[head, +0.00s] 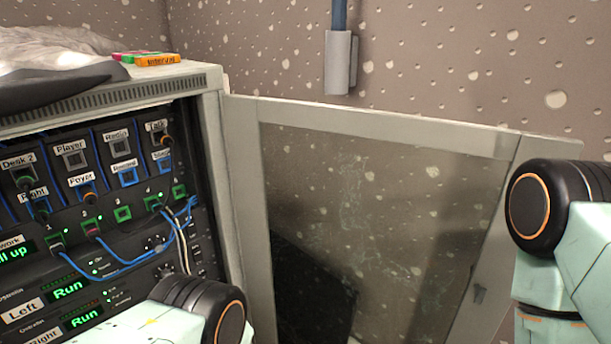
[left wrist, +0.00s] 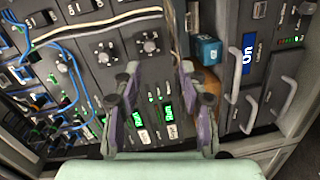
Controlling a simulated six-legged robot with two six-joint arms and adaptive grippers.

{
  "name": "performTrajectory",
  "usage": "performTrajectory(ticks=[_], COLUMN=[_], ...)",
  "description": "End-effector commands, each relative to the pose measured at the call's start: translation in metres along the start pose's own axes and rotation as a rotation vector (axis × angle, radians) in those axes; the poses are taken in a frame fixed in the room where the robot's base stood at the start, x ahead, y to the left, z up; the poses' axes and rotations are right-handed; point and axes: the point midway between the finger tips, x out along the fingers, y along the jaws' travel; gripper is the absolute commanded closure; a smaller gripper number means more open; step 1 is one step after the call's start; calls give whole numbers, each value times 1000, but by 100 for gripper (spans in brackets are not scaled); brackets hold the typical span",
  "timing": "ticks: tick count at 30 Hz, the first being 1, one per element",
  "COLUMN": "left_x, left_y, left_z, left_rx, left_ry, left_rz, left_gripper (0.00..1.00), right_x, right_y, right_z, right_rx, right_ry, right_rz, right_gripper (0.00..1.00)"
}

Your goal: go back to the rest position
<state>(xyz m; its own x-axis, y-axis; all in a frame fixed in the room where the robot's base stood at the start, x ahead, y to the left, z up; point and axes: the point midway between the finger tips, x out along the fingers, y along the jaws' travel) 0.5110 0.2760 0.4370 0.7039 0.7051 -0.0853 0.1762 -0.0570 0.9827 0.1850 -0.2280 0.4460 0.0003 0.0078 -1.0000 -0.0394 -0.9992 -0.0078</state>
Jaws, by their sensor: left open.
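My left gripper (left wrist: 158,72) shows in the left wrist view with its two fingers apart and nothing seen between them. It is in front of the equipment rack's panel (left wrist: 85,52), over knobs and small lit green displays (left wrist: 166,113). I cannot tell whether the fingertips touch the panel. In the head view only a joint of my left arm shows at the bottom, before the rack (head: 213,100); that gripper is out of frame. A joint of my right arm shows at the right edge. My right gripper is in neither view.
The rack's glazed door (head: 360,220) stands open between my arms. Blue cables (head: 120,270) loop from the panel. A teal block (left wrist: 207,50) is beside the right finger; handles (left wrist: 288,95) stick out farther right. A grey holder (head: 340,62) hangs on the wall.

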Motion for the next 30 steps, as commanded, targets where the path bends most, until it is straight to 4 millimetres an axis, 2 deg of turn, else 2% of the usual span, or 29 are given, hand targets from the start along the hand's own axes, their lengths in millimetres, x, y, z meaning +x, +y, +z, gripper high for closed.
performTrajectory(ticks=[2,5,8,11,16,20,27,30], left_x=[3,-3,-18,-42,-104,-158,-242,-268], left_y=[-9,-25,-42,-56,-71,-71,-53,-40], left_z=[-7,-17,-32,-52,-95,-128,-179,-195], left_rx=[175,425,666,897,1248,1440,1637,1677], left_ry=[-78,-207,-352,-516,-850,-1115,-1546,-1686], left_rz=[-74,-180,-282,-376,-508,-565,-580,-562], left_gripper=[58,58,58,58,58,58,58,58], right_x=[0,0,0,0,0,0,0,-3], right_y=[0,0,0,0,0,0,0,0], right_z=[0,0,0,0,0,0,0,0], right_rx=[0,0,0,0,0,0,0,0], right_ry=[0,0,0,0,0,0,0,0], right_rz=[0,0,0,0,0,0,0,0], right_gripper=[100,100,100,100,100,100,100,100])
